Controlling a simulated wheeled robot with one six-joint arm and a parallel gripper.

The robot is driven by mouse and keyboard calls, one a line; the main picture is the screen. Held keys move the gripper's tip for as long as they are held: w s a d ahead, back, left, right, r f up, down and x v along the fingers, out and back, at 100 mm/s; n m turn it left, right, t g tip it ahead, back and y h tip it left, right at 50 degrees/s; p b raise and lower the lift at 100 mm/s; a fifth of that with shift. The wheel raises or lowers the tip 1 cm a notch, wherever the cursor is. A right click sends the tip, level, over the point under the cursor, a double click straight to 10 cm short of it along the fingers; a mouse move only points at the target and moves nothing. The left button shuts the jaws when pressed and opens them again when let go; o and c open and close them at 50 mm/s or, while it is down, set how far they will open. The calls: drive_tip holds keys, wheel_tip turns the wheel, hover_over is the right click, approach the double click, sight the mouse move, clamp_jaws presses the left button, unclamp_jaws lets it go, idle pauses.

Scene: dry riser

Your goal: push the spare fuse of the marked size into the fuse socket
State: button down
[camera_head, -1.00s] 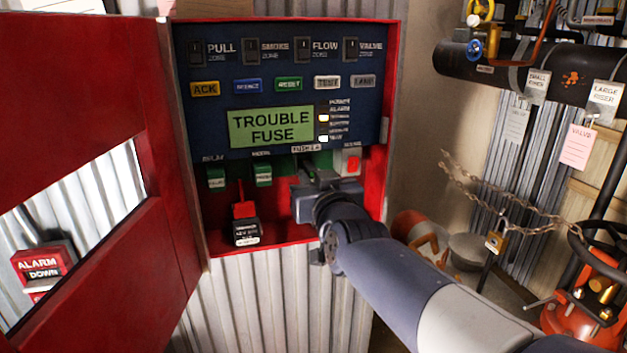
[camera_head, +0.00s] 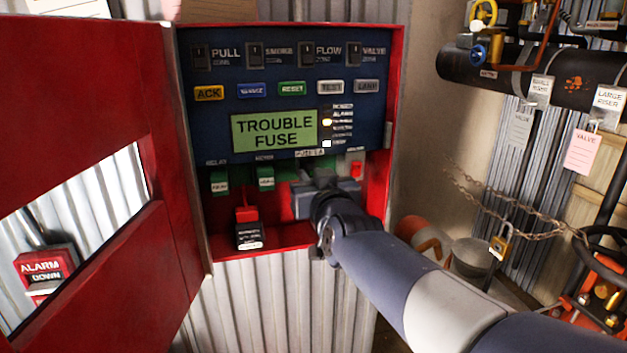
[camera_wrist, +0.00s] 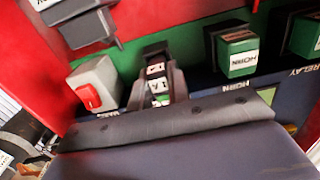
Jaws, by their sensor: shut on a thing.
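My gripper (camera_wrist: 159,88) is shut on a small fuse (camera_wrist: 158,86), held between its two dark fingers at the green strip inside the red box. The fuse has pale markings that look like "1A". A dark piece lies just beyond it; I cannot tell whether this is the socket or how deep the fuse sits. In the head view my gripper (camera_head: 322,183) covers the fuse socket, below the label "FUSE 1 A" (camera_head: 310,153). The display (camera_head: 274,131) reads "TROUBLE FUSE".
Green relays (camera_head: 266,178) sit left of my gripper, and a red rocker switch (camera_wrist: 90,97) sits close beside it. A black battery (camera_head: 249,236) stands on the box floor. The red door (camera_head: 80,100) is open at left. Pipes and a chain (camera_head: 510,220) are at right.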

drive_tip(key=shift+w+a, duration=0.1)
drive_tip(key=shift+w, duration=0.25)
drive_tip(key=c, duration=1.3)
unclamp_jaws()
drive_tip(key=shift+o, duration=0.2)
drive_tip(key=shift+s, duration=0.1)
drive_tip(key=v, duration=1)
drive_tip(key=shift+s+p, duration=0.3)
drive_tip(key=shift+p, duration=0.15)
